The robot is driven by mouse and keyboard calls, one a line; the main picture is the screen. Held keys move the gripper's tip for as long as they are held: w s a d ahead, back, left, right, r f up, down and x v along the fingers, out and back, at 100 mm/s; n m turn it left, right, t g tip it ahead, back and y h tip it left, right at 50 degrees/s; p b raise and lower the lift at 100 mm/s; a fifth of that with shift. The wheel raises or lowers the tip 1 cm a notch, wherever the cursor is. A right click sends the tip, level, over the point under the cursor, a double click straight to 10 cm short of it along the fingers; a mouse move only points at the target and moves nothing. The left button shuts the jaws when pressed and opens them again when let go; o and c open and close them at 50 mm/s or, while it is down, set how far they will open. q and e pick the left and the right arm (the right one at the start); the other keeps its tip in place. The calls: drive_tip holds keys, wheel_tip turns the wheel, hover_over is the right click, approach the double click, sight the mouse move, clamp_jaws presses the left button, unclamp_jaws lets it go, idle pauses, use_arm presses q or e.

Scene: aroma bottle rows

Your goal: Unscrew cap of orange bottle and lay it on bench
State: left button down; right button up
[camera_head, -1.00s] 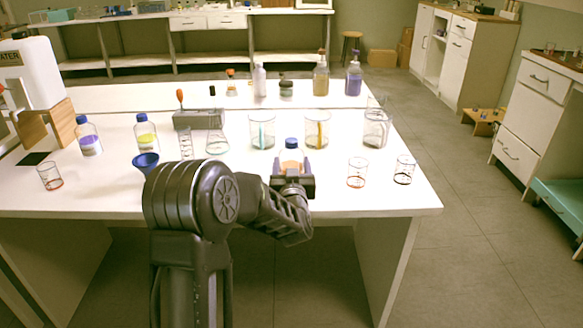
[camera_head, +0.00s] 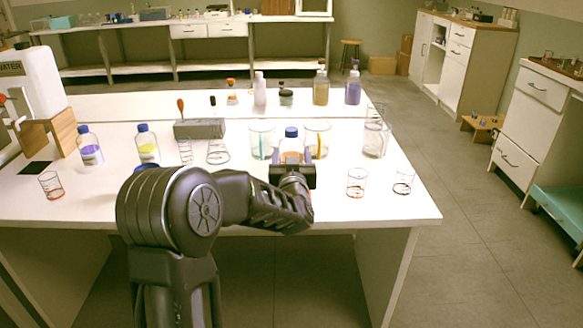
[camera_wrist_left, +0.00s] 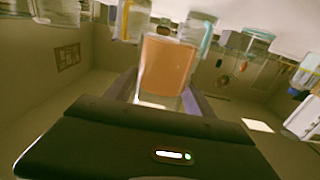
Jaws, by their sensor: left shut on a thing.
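The orange bottle (camera_head: 291,147) is clear glass with orange contents, and its blue cap (camera_head: 291,132) is on top. It looks upright in the head view, held above the front part of the white bench (camera_head: 230,200). My left gripper (camera_head: 292,168) is shut on the bottle's body from the front and hides its lower part. In the left wrist view, which looks upside down, the orange bottle (camera_wrist_left: 166,66) stands between the fingers of my left gripper (camera_wrist_left: 165,92); I cannot make out its cap there. My right gripper is not in view.
Two beakers with stirring rods, one (camera_head: 262,140) left and one (camera_head: 318,140) right, stand just behind the bottle. Small beakers (camera_head: 357,183) (camera_head: 402,182) stand to the right. Two blue-capped bottles (camera_head: 89,147) (camera_head: 148,145) stand left. The front right bench corner is clear.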

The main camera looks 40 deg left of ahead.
sight(292, 145)
use_arm(q)
wheel_tip(292, 145, up, 4)
drive_tip(key=shift+f, duration=0.1)
idle(0.5)
drive_tip(key=c, duration=0.9)
unclamp_jaws()
drive_tip(key=shift+c, duration=0.2)
clamp_jaws()
